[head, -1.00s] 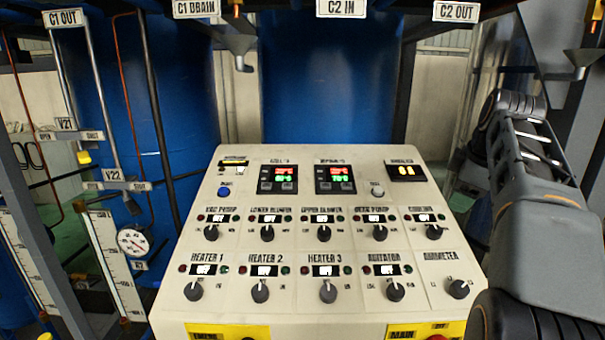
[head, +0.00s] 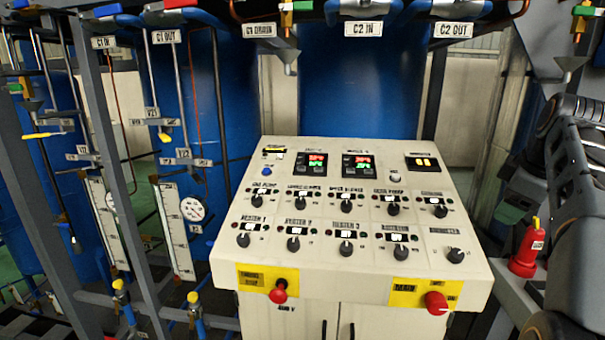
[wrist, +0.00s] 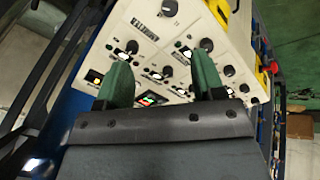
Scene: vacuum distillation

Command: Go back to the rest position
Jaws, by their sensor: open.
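My gripper (wrist: 160,82) shows in the wrist view as two green fingers held apart with nothing between them. The control panel (head: 243,222) lies beyond the fingertips there, and the fingers appear clear of it. In the head view my arm stands along the right edge, folded beside the panel, and my gripper is out of sight. The panel is cream coloured, with several black knobs, lit red and green displays and a yellow readout.
Below the panel are a red emergency knob (head: 279,292) and a red main switch (head: 436,302). A red bottle-like object (head: 527,250) stands at right, close to my arm. Blue tanks (head: 375,85) stand behind. Pipes, gauges (head: 193,209) and frame posts fill the left side.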

